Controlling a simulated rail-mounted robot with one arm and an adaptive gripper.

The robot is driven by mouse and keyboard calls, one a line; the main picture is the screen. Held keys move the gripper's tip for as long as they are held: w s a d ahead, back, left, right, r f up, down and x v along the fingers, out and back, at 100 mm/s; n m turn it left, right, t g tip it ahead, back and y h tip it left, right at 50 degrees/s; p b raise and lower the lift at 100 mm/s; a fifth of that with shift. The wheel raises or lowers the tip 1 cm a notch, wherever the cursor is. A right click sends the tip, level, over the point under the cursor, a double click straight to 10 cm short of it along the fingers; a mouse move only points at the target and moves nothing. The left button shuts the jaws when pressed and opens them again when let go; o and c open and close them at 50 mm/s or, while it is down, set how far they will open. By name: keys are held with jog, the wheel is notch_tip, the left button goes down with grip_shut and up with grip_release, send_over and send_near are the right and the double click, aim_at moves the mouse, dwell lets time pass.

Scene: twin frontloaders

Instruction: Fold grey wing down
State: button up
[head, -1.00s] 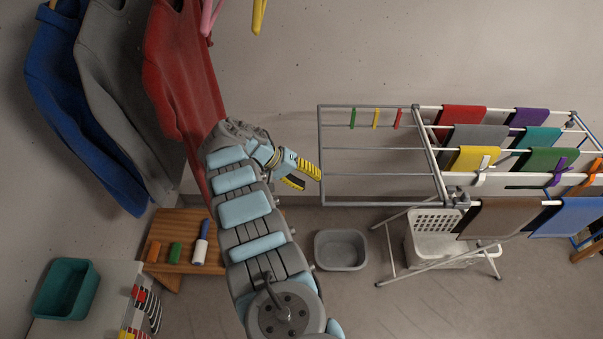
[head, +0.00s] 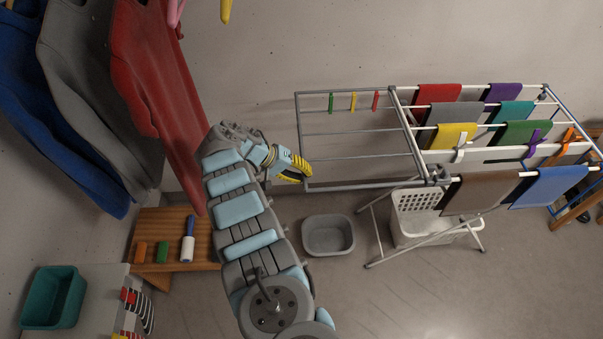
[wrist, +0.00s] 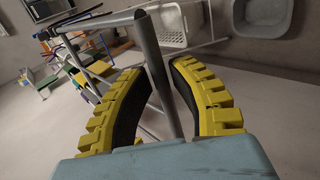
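The grey wing (head: 355,133) is the left wing of the drying rack in the head view. It is a grey tube frame with thin rods, and it stretches out roughly level from its hinge side. My gripper (head: 308,170) has yellow-ribbed fingers and is at the wing's outer bar, near its front corner. In the wrist view a grey tube (wrist: 160,72) runs between the two fingers of my gripper (wrist: 157,66). The fingers stand apart with gaps beside the tube, so they look open around it. Firm contact cannot be seen.
Green, yellow and red pegs (head: 353,101) hang on the wing's back rod. Cloths (head: 458,195) cover the rack's middle. A white basket (head: 408,212) and a grey basin (head: 328,220) stand below. Garments (head: 160,80) hang at left. A wooden bench (head: 150,225) stands below them.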

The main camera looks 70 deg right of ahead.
grip_shut()
jog(key=f+b, duration=0.6)
jog(key=shift+s+d+f, duration=0.15)
jog(key=shift+s, duration=0.15)
dwell(0.5)
notch_tip(320, 180, down, 6)
jog(key=s+b, duration=0.1)
jog(key=b, duration=0.4)
jog(key=shift+s+d+b, duration=0.25)
jog(key=shift+d+b, duration=0.05)
jog(key=shift+d, duration=0.1)
